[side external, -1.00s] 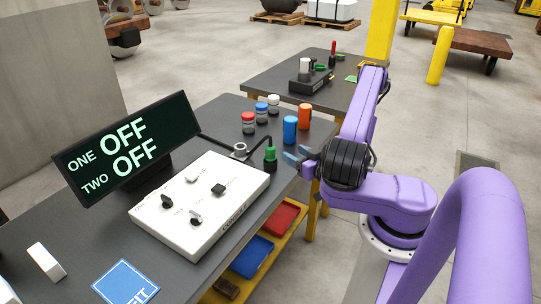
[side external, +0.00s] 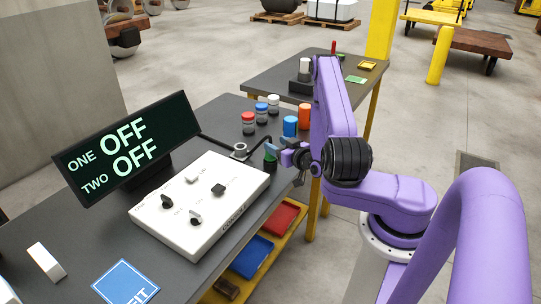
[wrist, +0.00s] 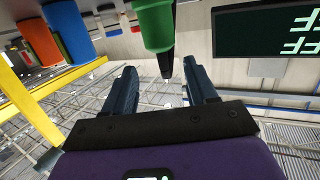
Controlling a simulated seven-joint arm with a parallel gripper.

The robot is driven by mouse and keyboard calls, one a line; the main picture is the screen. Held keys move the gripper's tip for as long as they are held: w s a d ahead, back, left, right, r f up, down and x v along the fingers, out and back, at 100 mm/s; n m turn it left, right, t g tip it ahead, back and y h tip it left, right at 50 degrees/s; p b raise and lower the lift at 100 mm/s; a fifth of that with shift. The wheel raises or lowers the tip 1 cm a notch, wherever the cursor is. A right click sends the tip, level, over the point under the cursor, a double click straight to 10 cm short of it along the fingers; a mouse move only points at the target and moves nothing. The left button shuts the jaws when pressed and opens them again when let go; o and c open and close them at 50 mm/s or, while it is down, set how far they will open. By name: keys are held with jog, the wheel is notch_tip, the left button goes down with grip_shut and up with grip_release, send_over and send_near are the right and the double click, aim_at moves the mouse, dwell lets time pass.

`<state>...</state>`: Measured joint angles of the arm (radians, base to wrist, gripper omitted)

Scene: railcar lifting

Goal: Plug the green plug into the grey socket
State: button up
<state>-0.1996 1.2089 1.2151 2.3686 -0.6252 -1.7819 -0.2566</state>
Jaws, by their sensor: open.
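The green plug (side external: 270,156) stands upright at the back right corner of the white control box, its upper part partly hidden by my gripper's blue fingers. My gripper (side external: 275,150) is open and comes in from the right at the plug. In the wrist view the green plug (wrist: 155,24) with its dark narrow end lies ahead of my open fingers (wrist: 158,68), lined up with the gap between them. I cannot tell whether a finger touches it. The grey socket (side external: 239,149) is a short ring just left of the plug, empty on top.
The white control box (side external: 200,205) with several switches lies in front. A display (side external: 128,150) reading OFF twice stands to its left. Capped jars (side external: 261,112), a blue cylinder (side external: 290,126) and an orange cylinder (side external: 305,116) stand behind the plug.

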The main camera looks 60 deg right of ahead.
jog(key=shift+f+x, duration=0.15)
jog(key=shift+x, duration=1.3)
jog(key=shift+f+x, duration=0.15)
jog(key=shift+x, duration=1.25)
jog(key=shift+a, duration=0.2)
jog(key=shift+c, duration=0.3)
grip_shut()
